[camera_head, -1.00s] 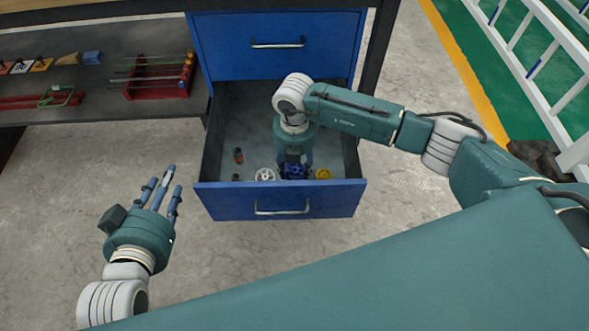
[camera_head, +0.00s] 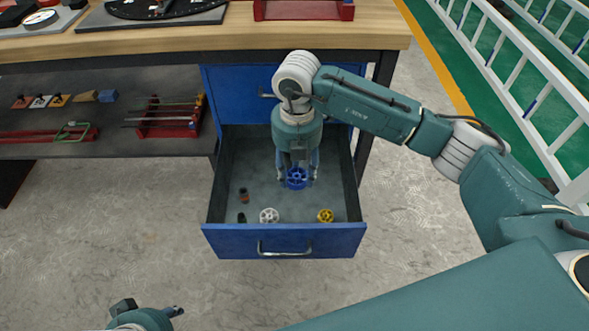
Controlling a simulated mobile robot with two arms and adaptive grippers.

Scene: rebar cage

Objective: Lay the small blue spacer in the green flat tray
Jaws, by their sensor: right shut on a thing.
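The small blue spacer (camera_head: 297,180) is a round, wheel-like piece. My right gripper (camera_head: 298,178) points down and is shut on it, above the inside of the open blue drawer (camera_head: 284,241). The spacer appears held over the drawer floor; the exact height is hard to tell. My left gripper (camera_head: 172,312) is only partly in view at the bottom left edge, away from the drawer, and its opening cannot be made out. I see no green flat tray in this view.
In the drawer lie a white spacer (camera_head: 269,216), a yellow spacer (camera_head: 325,215), a brown piece (camera_head: 243,195) and a small dark piece (camera_head: 241,218). The wooden bench top (camera_head: 215,36) is above. A lower shelf (camera_head: 115,147) at left holds a red rack (camera_head: 168,117).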

